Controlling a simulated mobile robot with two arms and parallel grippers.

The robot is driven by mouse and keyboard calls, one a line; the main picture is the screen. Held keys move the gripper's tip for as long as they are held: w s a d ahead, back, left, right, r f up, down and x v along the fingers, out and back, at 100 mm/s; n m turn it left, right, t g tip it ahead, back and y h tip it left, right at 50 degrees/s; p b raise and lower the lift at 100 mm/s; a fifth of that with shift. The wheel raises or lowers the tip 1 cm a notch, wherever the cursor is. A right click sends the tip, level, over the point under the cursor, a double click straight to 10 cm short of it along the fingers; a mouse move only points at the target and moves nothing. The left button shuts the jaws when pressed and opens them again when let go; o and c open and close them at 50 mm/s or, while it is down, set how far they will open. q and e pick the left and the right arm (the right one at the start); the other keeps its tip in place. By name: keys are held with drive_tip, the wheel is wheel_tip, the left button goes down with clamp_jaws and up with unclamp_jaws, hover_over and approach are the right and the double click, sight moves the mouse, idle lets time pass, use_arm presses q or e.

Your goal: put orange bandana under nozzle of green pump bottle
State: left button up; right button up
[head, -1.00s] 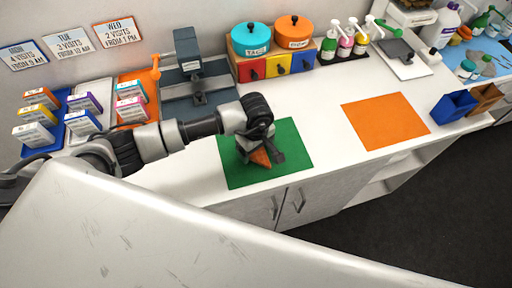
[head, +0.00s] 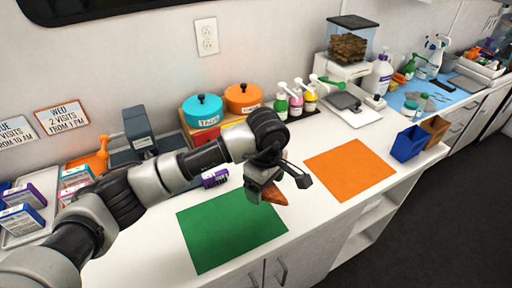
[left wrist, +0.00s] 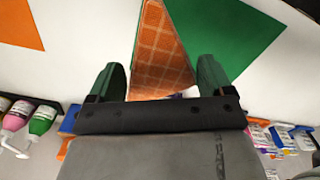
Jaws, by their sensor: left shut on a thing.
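My left gripper (head: 280,184) is shut on the orange bandana (head: 272,195) and holds it above the counter, between the green and orange mats. The left wrist view shows the bandana (left wrist: 163,48) as a checked orange triangle between the fingers (left wrist: 161,80). The green pump bottle (head: 281,104) stands upright at the back, beside a pink and a yellow pump bottle, with a white pump top. It also shows at the lower left of the left wrist view (left wrist: 43,121). My right gripper is out of view.
A green mat (head: 230,230) and an orange mat (head: 350,170) lie bare on the white counter. Blue and orange lidded pots (head: 204,111) stand left of the bottles. A scale (head: 347,103) stands right of them. Blue and brown bins (head: 409,144) stand at the right edge.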

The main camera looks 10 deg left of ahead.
use_arm(q)
drive_tip(key=s+a+m, duration=1.1)
drive_tip(key=s+a, duration=0.1)
drive_tip(key=a, duration=0.4)
drive_tip(key=shift+s+a, duration=0.15)
drive_tip(key=shift+s, duration=0.2)
